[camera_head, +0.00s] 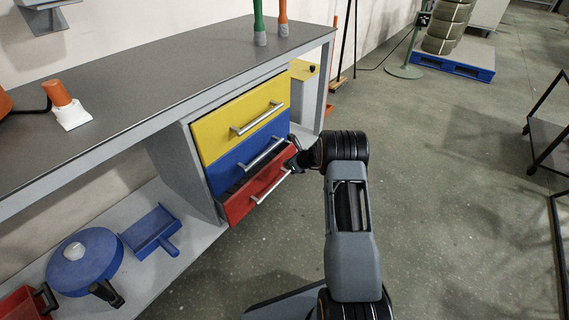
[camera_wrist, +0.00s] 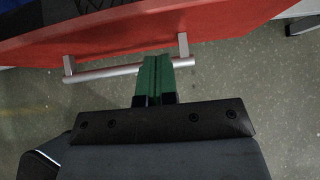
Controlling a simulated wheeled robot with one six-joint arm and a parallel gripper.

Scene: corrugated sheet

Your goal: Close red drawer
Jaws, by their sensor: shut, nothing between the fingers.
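The red drawer (camera_head: 257,192) is the lowest of three in the bench's drawer unit and stands partly pulled out, below the blue drawer (camera_head: 248,156). Its bar handle (camera_head: 271,187) is silver. In the wrist view the red front (camera_wrist: 130,30) spans the top, with the handle (camera_wrist: 105,72) below it. My gripper (camera_head: 293,160) is at the right end of the red drawer's handle. In the wrist view its green fingers (camera_wrist: 154,75) are together and empty, with the tips at the handle bar. I cannot tell whether they touch it.
The yellow drawer (camera_head: 240,118) on top looks closed. A blue dustpan (camera_head: 152,230) and a blue round container (camera_head: 85,262) lie on the lower shelf at left. The bench top (camera_head: 160,82) overhangs the drawers. The floor (camera_head: 450,200) to the right is open.

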